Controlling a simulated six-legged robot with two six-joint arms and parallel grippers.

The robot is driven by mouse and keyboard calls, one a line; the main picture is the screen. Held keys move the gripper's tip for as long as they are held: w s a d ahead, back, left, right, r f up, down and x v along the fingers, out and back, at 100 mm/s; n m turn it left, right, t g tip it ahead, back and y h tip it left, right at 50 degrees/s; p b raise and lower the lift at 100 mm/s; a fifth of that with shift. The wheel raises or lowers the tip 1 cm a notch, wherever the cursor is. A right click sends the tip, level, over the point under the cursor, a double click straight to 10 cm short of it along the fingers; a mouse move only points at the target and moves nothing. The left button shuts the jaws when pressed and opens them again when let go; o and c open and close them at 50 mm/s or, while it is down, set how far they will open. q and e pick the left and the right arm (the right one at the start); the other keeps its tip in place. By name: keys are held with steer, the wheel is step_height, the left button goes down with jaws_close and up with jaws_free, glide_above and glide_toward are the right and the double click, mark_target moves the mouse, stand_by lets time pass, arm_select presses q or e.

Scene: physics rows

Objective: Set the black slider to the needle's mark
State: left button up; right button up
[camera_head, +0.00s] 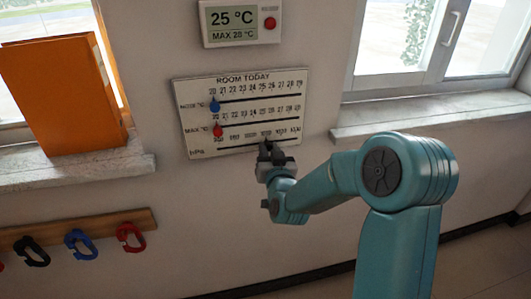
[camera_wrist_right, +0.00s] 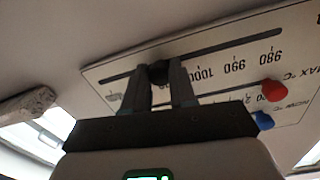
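The white ROOM TODAY board (camera_head: 290,88) hangs on the wall with three slotted scales. The black slider (camera_wrist_right: 158,72) sits on the bottom hPa slot; in the right wrist view it lies between my fingertips, just left of the 1000 label. My right gripper (camera_head: 268,150) is at that slot, its fingers close on both sides of the slider and seemingly shut on it. It also shows in the right wrist view (camera_wrist_right: 162,75). The fingers hide the neighbouring marks. No dial with a needle is in view. My left gripper is not in view.
A blue slider (camera_head: 214,105) and a red slider (camera_head: 218,130) sit at the left of the upper slots. A digital display (camera_head: 233,36) reads 25 °C above. An orange box (camera_head: 62,95) stands on the left sill. Clips hang on a wooden rail (camera_head: 100,225).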

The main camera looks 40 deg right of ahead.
steer(key=o, duration=0.4)
steer(key=shift+s+a, duration=0.1)
steer(key=b+v, duration=1.3)
steer(key=v, duration=0.3)
steer(key=shift+s+b, duration=0.1)
steer(key=shift+b, duration=0.2)
